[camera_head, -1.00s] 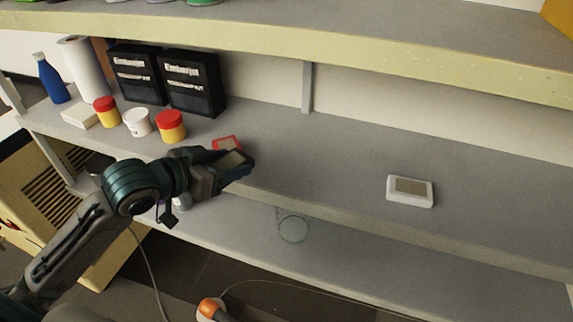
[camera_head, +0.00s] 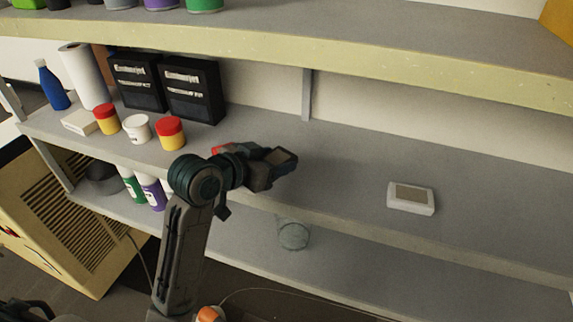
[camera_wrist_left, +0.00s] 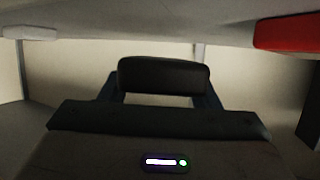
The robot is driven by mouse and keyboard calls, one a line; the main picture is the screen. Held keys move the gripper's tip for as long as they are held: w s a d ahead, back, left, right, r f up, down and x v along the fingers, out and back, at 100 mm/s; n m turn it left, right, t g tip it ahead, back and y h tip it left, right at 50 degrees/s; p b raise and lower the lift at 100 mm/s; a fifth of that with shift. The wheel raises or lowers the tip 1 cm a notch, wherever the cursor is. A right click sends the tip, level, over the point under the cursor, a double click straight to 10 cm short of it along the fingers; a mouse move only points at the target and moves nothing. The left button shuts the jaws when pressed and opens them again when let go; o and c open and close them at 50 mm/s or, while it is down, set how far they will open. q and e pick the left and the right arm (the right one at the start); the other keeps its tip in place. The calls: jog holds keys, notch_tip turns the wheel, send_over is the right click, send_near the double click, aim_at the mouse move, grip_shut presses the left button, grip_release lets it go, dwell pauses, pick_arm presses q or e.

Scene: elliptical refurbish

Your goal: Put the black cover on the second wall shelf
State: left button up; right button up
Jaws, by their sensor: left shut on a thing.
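My left gripper (camera_head: 283,161) is over the front part of the middle wall shelf (camera_head: 345,165). It is shut on a small dark block, which I take to be the black cover (camera_wrist_left: 165,76). In the left wrist view the cover lies between the two fingers. In the head view the gripper mostly hides it, and I cannot tell whether it touches the shelf. My right gripper is not in view.
A white device (camera_head: 410,197) lies on the shelf to the right. Red-lidded jars (camera_head: 170,133), a white tub (camera_head: 137,128) and black boxes (camera_head: 194,90) stand left. A red-edged item is partly behind my arm. Shelf space between gripper and device is clear. A glass (camera_head: 293,234) stands below.

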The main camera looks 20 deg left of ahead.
aim_at(286, 157)
pick_arm(q)
jog(key=shift+w+d+f+p, duration=0.1)
jog(key=shift+w+d+p, duration=0.3)
jog(key=shift+w+d, duration=0.75)
notch_tip(286, 157, down, 3)
jog(key=shift+s+r+p, duration=0.1)
jog(key=shift+r+p, duration=0.05)
jog(key=shift+p, duration=0.45)
jog(key=shift+s+f, duration=0.1)
jog(key=shift+f, duration=0.3)
jog(key=shift+f, duration=0.1)
jog(key=o, duration=1.1)
jog(key=shift+o, duration=0.2)
